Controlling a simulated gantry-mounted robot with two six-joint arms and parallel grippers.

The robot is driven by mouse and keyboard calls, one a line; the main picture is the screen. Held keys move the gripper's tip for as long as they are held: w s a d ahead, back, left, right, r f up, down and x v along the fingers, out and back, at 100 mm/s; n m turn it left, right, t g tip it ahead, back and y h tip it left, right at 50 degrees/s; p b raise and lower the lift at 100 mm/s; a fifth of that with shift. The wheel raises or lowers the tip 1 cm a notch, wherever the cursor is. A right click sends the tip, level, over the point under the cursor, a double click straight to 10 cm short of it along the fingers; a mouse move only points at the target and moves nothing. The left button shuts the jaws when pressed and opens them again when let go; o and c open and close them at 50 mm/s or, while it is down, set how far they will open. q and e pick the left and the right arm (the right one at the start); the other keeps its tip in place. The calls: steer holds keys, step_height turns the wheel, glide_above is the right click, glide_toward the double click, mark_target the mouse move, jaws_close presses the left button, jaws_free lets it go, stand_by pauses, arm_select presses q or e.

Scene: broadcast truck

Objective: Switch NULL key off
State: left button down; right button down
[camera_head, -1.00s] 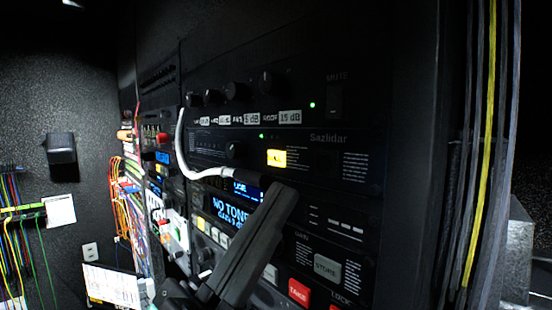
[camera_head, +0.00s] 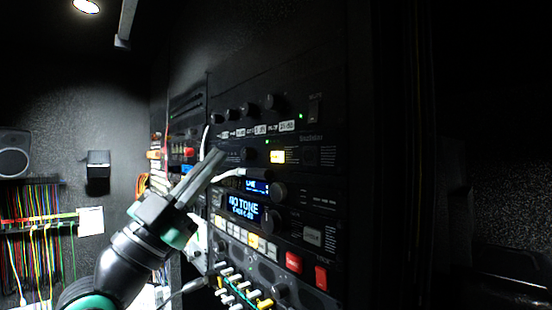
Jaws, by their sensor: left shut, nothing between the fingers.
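A small yellow key (camera_head: 277,157) is lit on the upper panel of the black equipment rack. Its lettering is too small to read, so I cannot tell whether it is the NULL key. My left gripper (camera_head: 218,156) is shut and empty, its fingers pointing up and right. The fingertips appear to the left of the yellow key and of a black knob (camera_head: 249,154), apart from the key. I cannot tell how far they are from the panel face. The right gripper is not in view.
Red buttons (camera_head: 293,262) are at lower right. A white cable (camera_head: 228,174) plugs in near the fingers. Coloured cables hang at left.

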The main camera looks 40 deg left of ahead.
mark_target(277, 157)
arm_select(q)
steer(key=w+d, duration=0.2)
steer(key=w, duration=0.6)
steer(key=shift+w, duration=0.25)
steer(key=shift+w, duration=0.15)
stand_by(1.7)
steer(key=shift+w+d, duration=0.1)
steer(key=shift+w, duration=0.15)
steer(key=shift+w+d+b, duration=0.1)
steer(key=shift+w+b, duration=0.25)
steer(key=shift+b, duration=0.05)
stand_by(0.5)
steer(key=shift+s, duration=0.15)
steer(key=shift+s+a, duration=0.2)
steer(key=shift+s, duration=0.4)
